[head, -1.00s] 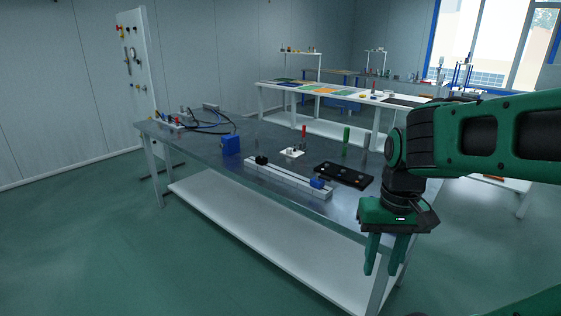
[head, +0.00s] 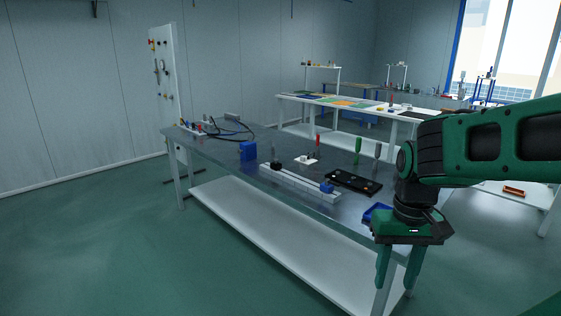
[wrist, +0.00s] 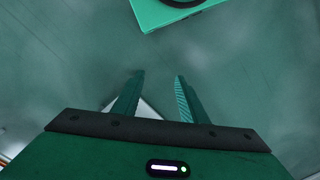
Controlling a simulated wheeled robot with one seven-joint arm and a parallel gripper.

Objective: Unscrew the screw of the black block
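A small black block (head: 277,164) sits at the left end of a pale rail (head: 300,181) on the metal table. Its screw is too small to make out. A small blue block (head: 327,187) is at the rail's right end. My gripper (head: 395,287) hangs down in front of the table's right end, well away from the black block. In the wrist view, its two green fingers (wrist: 158,80) are apart with nothing held between them.
Upright tools with red (head: 318,139), green (head: 358,145) and grey handles stand behind the rail. A black tray (head: 354,182) lies right of it, and a blue bin (head: 376,213) is by my gripper. A larger blue box (head: 248,150) is further left. The floor at left is clear.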

